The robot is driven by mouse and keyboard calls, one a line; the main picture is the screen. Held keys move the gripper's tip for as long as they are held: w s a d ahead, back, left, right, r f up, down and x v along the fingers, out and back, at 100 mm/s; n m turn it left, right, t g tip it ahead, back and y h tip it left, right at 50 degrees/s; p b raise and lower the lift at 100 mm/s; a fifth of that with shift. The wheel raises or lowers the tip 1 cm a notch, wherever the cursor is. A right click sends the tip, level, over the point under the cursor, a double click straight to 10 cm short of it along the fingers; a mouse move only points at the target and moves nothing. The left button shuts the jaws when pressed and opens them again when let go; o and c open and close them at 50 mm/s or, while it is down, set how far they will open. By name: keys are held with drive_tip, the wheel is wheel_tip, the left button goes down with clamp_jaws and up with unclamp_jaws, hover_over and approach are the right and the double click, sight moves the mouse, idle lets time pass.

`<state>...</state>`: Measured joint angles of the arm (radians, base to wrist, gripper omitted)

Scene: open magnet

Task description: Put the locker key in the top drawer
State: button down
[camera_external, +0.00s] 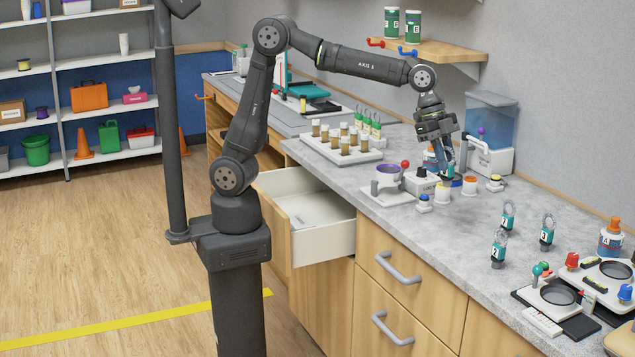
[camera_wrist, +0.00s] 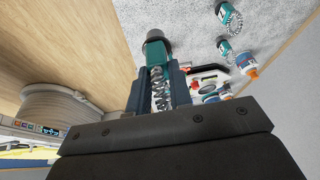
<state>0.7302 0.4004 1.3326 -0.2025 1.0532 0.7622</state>
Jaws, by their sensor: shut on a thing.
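The key's number is not readable. Three similar teal tags with coils, a key (camera_external: 507,217), a second key (camera_external: 547,232) and a third key (camera_external: 498,250), stand apart on the counter to the right. The top drawer (camera_external: 325,240) is pulled open left of the gripper, below the counter edge; a pale flat item seems to lie inside.
A scale with a purple-rimmed cup (camera_external: 389,178), small colored jars (camera_external: 470,184) and a white dispenser (camera_external: 490,150) crowd the gripper. A rack of brown vials (camera_external: 345,143) stands further left. A wooden shelf (camera_external: 430,50) hangs above. The open drawer's top is clear.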

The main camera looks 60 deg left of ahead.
drive_tip(key=w+a, duration=0.4)
drive_tip(key=a, duration=0.6)
drive_tip(key=w+a+n, duration=0.1)
drive_tip(key=w+a, duration=0.2)
drive_tip(key=a, duration=0.6)
drive_tip(key=w+a, duration=0.4)
drive_tip(key=a, duration=0.6)
drive_tip(key=s+a, duration=0.3)
drive_tip(key=a, duration=1.9)
drive_tip(key=s+a+n, duration=0.2)
drive_tip(key=s+a, duration=1.8)
drive_tip(key=a, duration=0.4)
wheel_tip(320, 180, down, 27)
drive_tip(key=shift+s+a+f, duration=1.05)
drive_tip(key=shift+a+f, duration=0.7)
drive_tip(key=shift+f, duration=0.1)
drive_tip(key=shift+s+a+f, duration=1.05)
drive_tip(key=shift+a+f, duration=0.65)
drive_tip(key=shift+f, duration=0.15)
drive_tip(key=shift+s+a+f, duration=1.05)
drive_tip(key=shift+a+f, duration=0.7)
drive_tip(key=shift+f, duration=0.1)
